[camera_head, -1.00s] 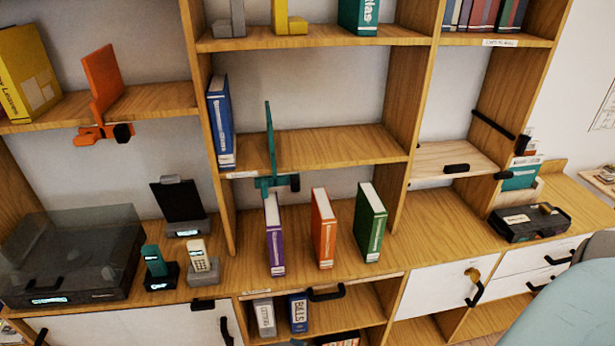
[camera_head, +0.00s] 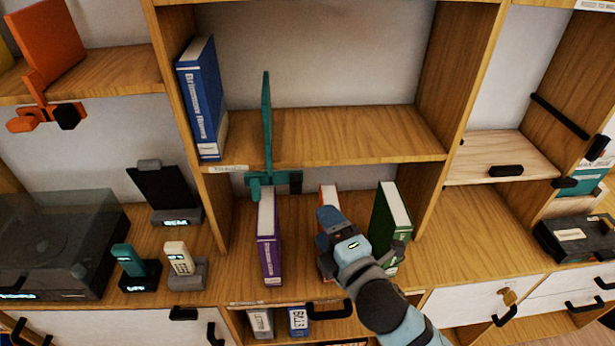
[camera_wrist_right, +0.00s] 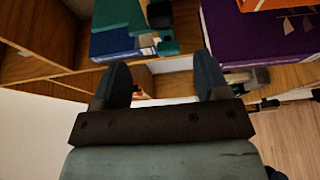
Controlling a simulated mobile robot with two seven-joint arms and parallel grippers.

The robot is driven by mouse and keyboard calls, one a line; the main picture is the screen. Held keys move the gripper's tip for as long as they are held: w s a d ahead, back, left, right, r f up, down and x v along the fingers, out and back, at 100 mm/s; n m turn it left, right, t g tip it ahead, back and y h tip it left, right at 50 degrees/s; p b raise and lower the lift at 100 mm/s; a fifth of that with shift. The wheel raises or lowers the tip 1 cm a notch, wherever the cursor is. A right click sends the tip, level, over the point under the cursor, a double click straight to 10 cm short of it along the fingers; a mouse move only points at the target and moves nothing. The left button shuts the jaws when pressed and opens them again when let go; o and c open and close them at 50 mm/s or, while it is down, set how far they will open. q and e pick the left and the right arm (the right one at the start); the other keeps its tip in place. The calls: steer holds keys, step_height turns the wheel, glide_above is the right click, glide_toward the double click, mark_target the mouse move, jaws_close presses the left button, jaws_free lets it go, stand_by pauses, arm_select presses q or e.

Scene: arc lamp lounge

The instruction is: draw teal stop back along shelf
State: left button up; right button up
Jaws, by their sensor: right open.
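The teal stop (camera_head: 266,125) is an upright plate with a clamp (camera_head: 272,182) on the front edge of the middle shelf (camera_head: 350,145). It stands a little right of the blue book (camera_head: 203,100), with a gap between them. Its clamp has a dark knob at its right end. In the right wrist view the teal stop (camera_wrist_right: 118,14) shows at the top. My right gripper (camera_head: 328,214) is in front of the orange book, below and right of the stop, apart from it. In the wrist view its fingers (camera_wrist_right: 163,75) are open with nothing between them. My left gripper is out of view.
Purple (camera_head: 268,240), orange (camera_head: 329,193) and green (camera_head: 391,220) books stand upright on the counter below the shelf. The shelf right of the stop is clear. An orange stop (camera_head: 45,65) sits on the left shelf. Phones and a turntable (camera_head: 60,240) stand lower left.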

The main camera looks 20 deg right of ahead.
mark_target(299, 189)
steer(key=w, duration=0.4)
steer(key=w+a+p, duration=0.1)
steer(key=w, duration=0.3)
steer(key=w+p, duration=0.1)
steer(key=w, duration=0.4)
steer(key=shift+a, duration=0.35)
